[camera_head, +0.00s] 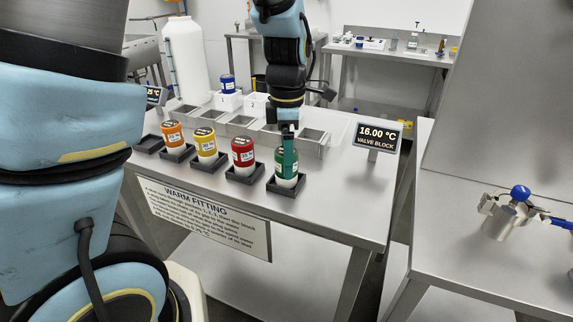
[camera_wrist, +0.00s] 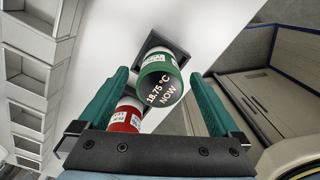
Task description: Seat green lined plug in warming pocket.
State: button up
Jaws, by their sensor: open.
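The green plug (camera_head: 287,168) has a white band and stands upright in a dark square holder (camera_head: 286,188) at the right end of the front row. In the wrist view the green plug (camera_wrist: 160,77) shows a dark top reading 18.75 °C NOW. My gripper (camera_head: 288,135) is directly above it, pointing down. In the wrist view my gripper's (camera_wrist: 158,90) two green fingers are apart, one on each side of the plug, with gaps visible. A row of square metal pockets (camera_head: 240,122) runs behind the plugs; my gripper hides part of it. Which is the warming pocket I cannot tell.
Red (camera_head: 243,152), yellow (camera_head: 206,143) and orange (camera_head: 173,134) plugs stand in holders to the left. A blue plug (camera_head: 228,83) stands at the back on a white block. A display (camera_head: 377,136) reads 16.00 °C, VALVE BLOCK. The table's front right is clear.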

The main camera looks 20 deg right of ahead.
jog(key=shift+f, duration=0.5)
grip_shut()
dwell(0.5)
